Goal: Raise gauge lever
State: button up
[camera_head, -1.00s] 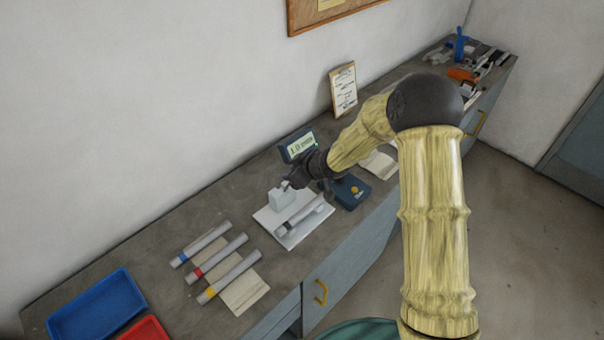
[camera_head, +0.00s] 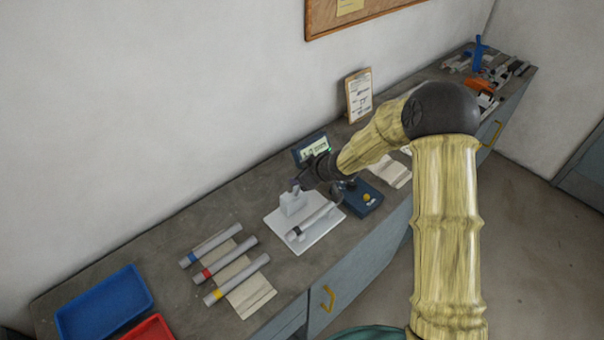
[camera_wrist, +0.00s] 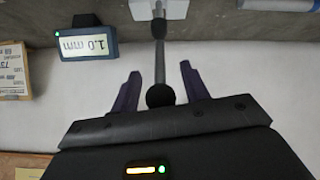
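The gauge lever is a thin dark rod (camera_wrist: 160,58) with a black ball knob (camera_wrist: 160,95), seen in the wrist view. It runs from a pale block (camera_wrist: 160,8) at the top edge. My gripper (camera_wrist: 159,85) is open, one dark finger on each side of the knob, with visible gaps between. In the head view my gripper (camera_head: 302,184) is just above the pale gauge block (camera_head: 292,204), and the lever is hard to make out there. The block stands on a white plate (camera_head: 322,233) beside a grey tube (camera_head: 313,219). A display (camera_wrist: 88,45) reads 1.0 mm.
Several grey tubes with coloured bands, such as the red-banded one (camera_head: 230,257), lie left of the plate. A blue tray (camera_head: 105,303) and red tray (camera_head: 150,329) are at the near left. A blue box with a yellow button (camera_head: 362,198) stands right of the plate.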

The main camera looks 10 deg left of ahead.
jog(key=shift+d+r, duration=0.1)
jog(key=shift+d+r, duration=0.2)
jog(key=shift+d, duration=0.05)
jog(key=p+v, duration=0.2)
jog(key=v, duration=1.4)
jog(key=shift+s, duration=0.3)
jog(key=shift+r, duration=0.15)
